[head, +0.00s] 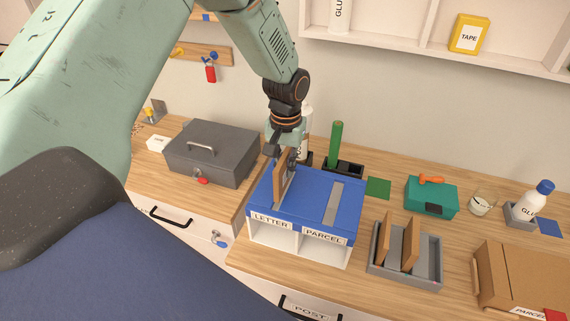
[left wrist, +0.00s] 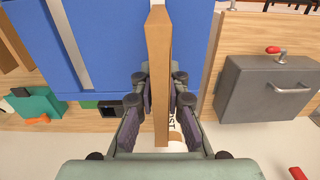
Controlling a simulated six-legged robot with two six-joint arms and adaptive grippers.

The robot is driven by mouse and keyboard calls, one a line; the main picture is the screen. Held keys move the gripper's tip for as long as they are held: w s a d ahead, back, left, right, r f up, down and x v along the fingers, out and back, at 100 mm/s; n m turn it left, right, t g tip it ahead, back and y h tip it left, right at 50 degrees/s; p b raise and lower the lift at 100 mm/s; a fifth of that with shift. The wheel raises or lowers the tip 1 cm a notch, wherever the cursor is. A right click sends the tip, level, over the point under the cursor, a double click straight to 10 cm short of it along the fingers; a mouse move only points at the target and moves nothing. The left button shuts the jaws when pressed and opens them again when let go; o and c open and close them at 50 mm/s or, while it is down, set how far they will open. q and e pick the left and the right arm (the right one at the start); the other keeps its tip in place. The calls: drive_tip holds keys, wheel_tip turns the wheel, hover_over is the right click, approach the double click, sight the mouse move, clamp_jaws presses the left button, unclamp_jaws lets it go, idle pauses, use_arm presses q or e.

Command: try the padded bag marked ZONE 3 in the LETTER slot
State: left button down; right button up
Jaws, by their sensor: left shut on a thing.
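My left gripper (head: 289,157) points down and is shut on a brown padded bag (head: 281,178), which stands upright, edge-on, over the LETTER side of the blue-topped post box (head: 309,207). In the left wrist view the bag (left wrist: 158,60) runs between the two fingers (left wrist: 159,100). Its marking is not readable. The bag's lower edge is at the LETTER slot; I cannot tell whether it is in the slot or just above it. The wider PARCEL slot (head: 333,203) is clear. My right gripper is not in view.
A grey rack (head: 405,268) with two upright brown bags stands right of the post box. A dark grey cash box (head: 211,152) is on the left. A green tube (head: 335,143) stands behind. A teal box (head: 431,197) and a cardboard carton (head: 520,276) are further right.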

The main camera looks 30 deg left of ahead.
sight(285, 178)
use_arm(q)
drive_tip(key=shift+s+d, duration=0.1)
drive_tip(key=shift+s, duration=0.05)
drive_tip(key=shift+p, duration=0.3)
idle(0.5)
drive_tip(key=shift+f, duration=0.25)
drive_tip(key=shift+f, duration=0.15)
idle(0.3)
drive_tip(key=shift+f+b, duration=0.25)
drive_tip(key=shift+b, duration=0.15)
drive_tip(key=shift+f, duration=0.15)
drive_tip(key=shift+f+b, duration=0.85)
drive_tip(key=shift+f, duration=0.55)
idle(1.2)
idle(0.4)
